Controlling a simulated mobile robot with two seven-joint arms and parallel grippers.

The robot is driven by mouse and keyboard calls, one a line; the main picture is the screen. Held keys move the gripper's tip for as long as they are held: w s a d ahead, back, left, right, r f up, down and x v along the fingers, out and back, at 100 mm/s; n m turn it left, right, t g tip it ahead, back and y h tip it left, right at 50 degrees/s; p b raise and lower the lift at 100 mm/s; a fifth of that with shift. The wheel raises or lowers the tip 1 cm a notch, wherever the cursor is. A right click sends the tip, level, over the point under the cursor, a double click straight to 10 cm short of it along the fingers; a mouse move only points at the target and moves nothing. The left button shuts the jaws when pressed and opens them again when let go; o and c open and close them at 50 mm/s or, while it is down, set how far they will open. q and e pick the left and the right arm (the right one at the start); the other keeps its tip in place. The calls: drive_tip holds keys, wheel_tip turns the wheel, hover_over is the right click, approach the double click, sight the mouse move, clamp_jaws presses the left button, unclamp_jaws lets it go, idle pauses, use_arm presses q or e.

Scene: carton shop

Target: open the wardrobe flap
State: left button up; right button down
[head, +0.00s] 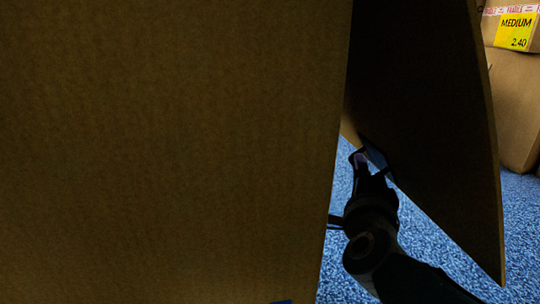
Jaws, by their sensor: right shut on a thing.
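The wardrobe carton's large brown cardboard panel (170,150) fills the left and middle of the head view, very close. A dark, shaded cardboard flap (430,110) stands at an angle to its right, with a gap between the two at the bottom. My right gripper (362,160) reaches up from the lower right into this gap. It is shut on the flap at its lower left edge; the exact contact is dark and hard to make out. My left gripper is not in view.
Stacked brown cartons (515,105) stand at the far right, the upper one with a yellow label (515,32) reading MEDIUM 2.40. Blue carpet (435,220) shows below the flap and to its right. A small blue thing peeks in at the bottom edge.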

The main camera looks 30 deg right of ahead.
drive_tip(key=shift+a, duration=0.1)
idle(0.3)
drive_tip(key=c, duration=0.9)
unclamp_jaws()
drive_tip(key=shift+w, duration=0.1)
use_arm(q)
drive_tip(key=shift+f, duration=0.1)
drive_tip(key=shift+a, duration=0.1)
